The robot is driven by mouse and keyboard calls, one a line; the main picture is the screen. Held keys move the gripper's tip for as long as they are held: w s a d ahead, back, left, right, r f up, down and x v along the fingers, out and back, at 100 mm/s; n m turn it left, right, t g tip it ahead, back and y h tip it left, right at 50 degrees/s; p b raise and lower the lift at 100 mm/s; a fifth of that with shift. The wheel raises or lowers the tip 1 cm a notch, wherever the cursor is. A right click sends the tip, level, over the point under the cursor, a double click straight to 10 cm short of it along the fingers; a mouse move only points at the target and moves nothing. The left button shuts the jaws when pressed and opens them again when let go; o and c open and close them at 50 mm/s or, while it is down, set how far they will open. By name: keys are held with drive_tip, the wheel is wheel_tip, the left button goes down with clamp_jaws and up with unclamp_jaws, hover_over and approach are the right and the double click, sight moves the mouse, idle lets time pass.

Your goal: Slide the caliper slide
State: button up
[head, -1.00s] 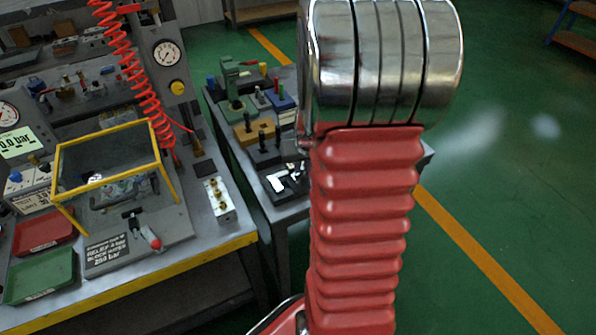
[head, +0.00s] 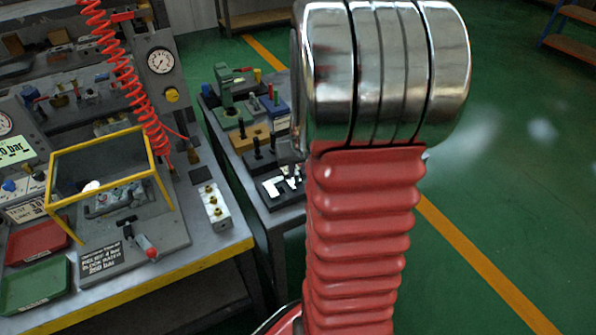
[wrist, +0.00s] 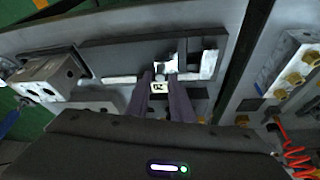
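The caliper (wrist: 205,65) shows in the wrist view as a bright, flat bar with a jaw, lying on a dark block. Its slide (wrist: 170,66) is near the middle, with a small pale label below it. My gripper (wrist: 163,78) has two dark fingers reaching to the slide, one on each side of the label, with a gap between them. I cannot tell whether the fingers touch the slide. In the head view the caliper (head: 272,188) is a small white shape on the dark block, partly behind my arm.
In the head view, green, tan and dark blocks stand on the bench behind the caliper (head: 236,115). A workbench with a yellow-framed guard (head: 100,170) and red coiled hose (head: 128,80) is at left. In the wrist view, a metal block (wrist: 45,75) lies left of the caliper. Green floor is open at right.

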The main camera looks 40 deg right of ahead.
drive_tip(key=v, duration=1.1)
drive_tip(key=shift+r, duration=0.35)
drive_tip(key=shift+s+a, duration=0.1)
drive_tip(key=shift+a, duration=0.05)
drive_tip(key=s+a+r+n, duration=0.2)
drive_tip(key=a, duration=0.7)
drive_tip(key=s+a+r+n+t+y, duration=0.1)
drive_tip(key=s+a+r+n, duration=0.1)
drive_tip(key=a, duration=0.8)
drive_tip(key=s+a+r+n+y, duration=0.1)
drive_tip(key=s+a+r+n, duration=0.1)
drive_tip(key=a, duration=0.7)
drive_tip(key=shift+s+a+r+t, duration=0.3)
drive_tip(key=shift+s+r, duration=0.2)
drive_tip(key=shift+s, duration=0.3)
drive_tip(key=shift+s+d, duration=0.1)
